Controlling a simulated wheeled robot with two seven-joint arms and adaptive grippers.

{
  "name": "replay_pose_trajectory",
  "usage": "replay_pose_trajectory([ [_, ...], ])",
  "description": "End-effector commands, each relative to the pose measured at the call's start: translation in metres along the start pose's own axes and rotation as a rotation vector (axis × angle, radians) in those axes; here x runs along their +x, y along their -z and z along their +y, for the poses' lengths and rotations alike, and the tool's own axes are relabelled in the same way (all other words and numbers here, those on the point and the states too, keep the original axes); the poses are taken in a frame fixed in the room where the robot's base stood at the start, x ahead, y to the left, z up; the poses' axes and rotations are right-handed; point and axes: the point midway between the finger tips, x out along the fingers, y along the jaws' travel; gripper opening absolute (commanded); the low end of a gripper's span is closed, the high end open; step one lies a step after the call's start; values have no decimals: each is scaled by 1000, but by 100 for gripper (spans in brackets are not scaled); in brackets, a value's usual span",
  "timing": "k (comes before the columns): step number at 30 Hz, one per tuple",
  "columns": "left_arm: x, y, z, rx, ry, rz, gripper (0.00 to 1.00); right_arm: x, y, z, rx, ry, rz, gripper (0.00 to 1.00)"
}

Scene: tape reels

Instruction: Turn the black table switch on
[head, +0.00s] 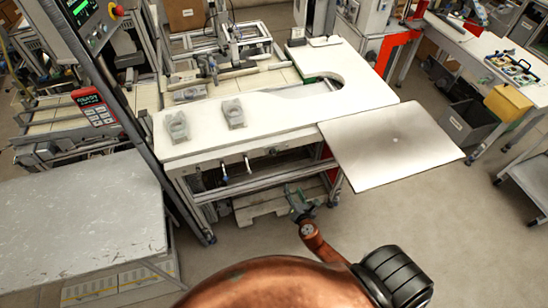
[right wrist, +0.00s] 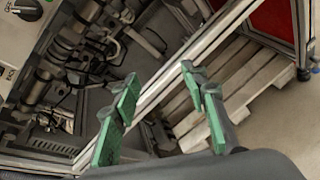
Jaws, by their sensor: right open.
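A black rotary switch (right wrist: 27,9) on a pale panel shows at the top left corner of the right wrist view, cut by the picture's edge. I cannot make out the switch surely in the head view. My right gripper (head: 297,192) is in front of and below the white table (head: 270,115), near its frame. In the right wrist view my right gripper (right wrist: 165,105) has its green-padded fingers spread, with nothing between them. It is apart from the switch, which lies up and left of it. My left gripper is not in view.
A square pale plate (head: 390,143) juts from the table's right side. A grey table (head: 85,220) stands at the left. Metal frame bars and a wooden pallet (right wrist: 235,85) are beyond my right fingers. Open floor lies at the right.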

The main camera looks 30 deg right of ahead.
Motion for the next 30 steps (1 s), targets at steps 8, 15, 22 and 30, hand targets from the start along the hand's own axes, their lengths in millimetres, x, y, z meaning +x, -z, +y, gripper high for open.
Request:
replay_pose_trajectory([
  [8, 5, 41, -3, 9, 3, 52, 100, -27, -93, 112, -467, -189, -290, 40],
  [15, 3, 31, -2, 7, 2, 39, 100, -13, -108, 130, -518, -203, -328, 40],
  [22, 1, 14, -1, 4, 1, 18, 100, 21, -116, 139, -515, -203, -325, 40],
  [30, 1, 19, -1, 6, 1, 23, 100, 40, -121, 143, -513, -201, -323, 40],
])
